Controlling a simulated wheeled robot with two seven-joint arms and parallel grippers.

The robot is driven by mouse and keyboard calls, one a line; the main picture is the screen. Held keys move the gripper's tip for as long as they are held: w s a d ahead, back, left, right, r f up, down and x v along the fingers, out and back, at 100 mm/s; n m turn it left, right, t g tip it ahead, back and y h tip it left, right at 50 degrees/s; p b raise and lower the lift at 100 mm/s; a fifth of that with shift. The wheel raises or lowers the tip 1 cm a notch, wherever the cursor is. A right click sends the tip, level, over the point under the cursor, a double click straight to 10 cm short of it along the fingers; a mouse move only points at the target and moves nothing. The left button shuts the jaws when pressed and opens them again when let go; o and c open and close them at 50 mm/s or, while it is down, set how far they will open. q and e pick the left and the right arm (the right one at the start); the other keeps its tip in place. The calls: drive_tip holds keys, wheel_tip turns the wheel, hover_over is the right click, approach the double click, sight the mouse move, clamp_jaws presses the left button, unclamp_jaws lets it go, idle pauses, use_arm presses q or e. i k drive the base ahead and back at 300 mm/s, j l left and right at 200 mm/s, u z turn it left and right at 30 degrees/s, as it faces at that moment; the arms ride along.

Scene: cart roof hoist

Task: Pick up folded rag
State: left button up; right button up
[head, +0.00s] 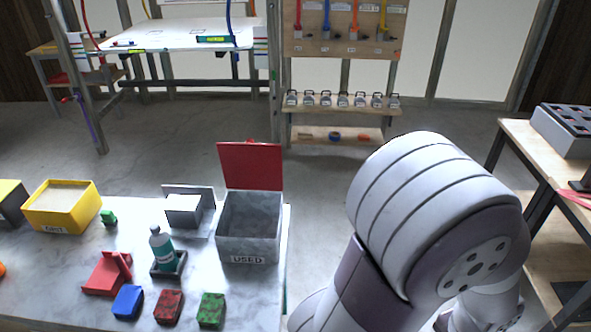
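I cannot tell for certain which thing is the folded rag. A pale, folded-looking block (184,209) sits against a grey upright holder (208,194) on the grey table at the left. Several small blocks lie along the table's front: a blue one (128,302), a mottled red one (169,307) and a mottled green one (211,310). No gripper shows in the head view. A large white and grey link of my arm fills the lower right.
A grey bin labelled USED (248,228) stands with its red lid (251,166) raised. A teal bottle (161,246) stands in a dark tray. A red stand (107,274) and a yellow box (62,207) are further left. A wooden bench (522,134) is at right.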

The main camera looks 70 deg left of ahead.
sight(166, 310)
drive_tip(key=i+u, duration=0.85)
drive_tip(key=i+l+u, duration=0.25)
drive_tip(key=i+u, duration=0.15)
drive_tip(key=i+j+u, duration=0.15)
drive_tip(key=i+u, duration=0.15)
drive_tip(key=u, duration=0.15)
drive_tip(key=i+j+u, duration=0.1)
drive_tip(key=i+u, duration=0.5)
drive_tip(key=u, duration=0.25)
drive_tip(key=i+l+u, duration=0.2)
drive_tip(key=u, duration=0.2)
drive_tip(key=i+l+u, duration=0.3)
drive_tip(key=u, duration=0.15)
drive_tip(key=i+u, duration=0.25)
drive_tip(key=u, duration=0.2)
drive_tip(key=i+l+u, duration=0.1)
drive_tip(key=i+u, duration=0.2)
drive_tip(key=u, duration=0.15)
drive_tip(key=i+l+u, duration=0.15)
drive_tip(key=u, duration=0.35)
drive_tip(key=i+l+u, duration=0.25)
drive_tip(key=u, duration=0.2)
drive_tip(key=l+u, duration=0.5)
drive_tip(key=l, duration=0.1)
